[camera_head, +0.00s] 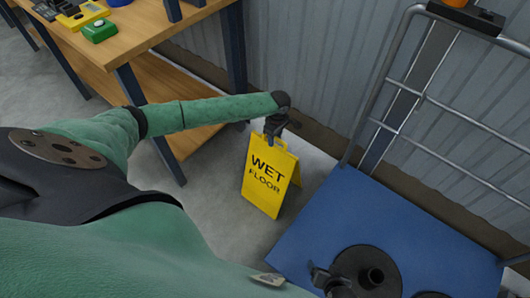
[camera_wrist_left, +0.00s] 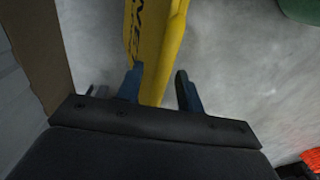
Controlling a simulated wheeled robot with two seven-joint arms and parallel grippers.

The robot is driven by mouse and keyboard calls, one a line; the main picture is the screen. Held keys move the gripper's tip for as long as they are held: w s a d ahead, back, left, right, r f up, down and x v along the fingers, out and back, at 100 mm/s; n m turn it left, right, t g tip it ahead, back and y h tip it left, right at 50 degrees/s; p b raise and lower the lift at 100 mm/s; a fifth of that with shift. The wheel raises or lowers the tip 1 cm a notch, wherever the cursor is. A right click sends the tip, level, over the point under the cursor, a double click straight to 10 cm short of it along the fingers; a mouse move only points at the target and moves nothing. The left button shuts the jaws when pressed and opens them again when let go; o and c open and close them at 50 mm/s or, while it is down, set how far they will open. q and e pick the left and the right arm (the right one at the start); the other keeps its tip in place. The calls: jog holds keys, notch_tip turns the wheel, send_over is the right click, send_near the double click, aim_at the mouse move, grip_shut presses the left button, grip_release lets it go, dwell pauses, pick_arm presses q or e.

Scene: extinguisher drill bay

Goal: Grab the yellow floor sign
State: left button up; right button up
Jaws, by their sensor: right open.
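The yellow floor sign (camera_head: 262,180), marked "WET FLOOR", stands upright as an A-frame on the grey floor, left of the blue platform. My left gripper (camera_head: 272,134) is at its top edge, pointing down. In the left wrist view the sign (camera_wrist_left: 157,45) runs between the two spread fingers of the left gripper (camera_wrist_left: 160,83), with a gap to the right finger; whether the left finger touches it I cannot tell. My right gripper (camera_head: 330,283) is open at the bottom of the head view, beside a black disc; part of it is cut off.
A blue platform cart (camera_head: 345,215) with a grey rail fills the right and carries the black round disc (camera_head: 372,272). A wooden workbench (camera_head: 140,30) with a green box (camera_head: 99,31) stands upper left. A corrugated wall (camera_head: 310,60) is behind the sign.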

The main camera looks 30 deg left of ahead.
pick_arm(q)
jog(key=shift+f, duration=0.2)
grip_shut()
jog(key=shift+r, duration=0.1)
dwell(1.2)
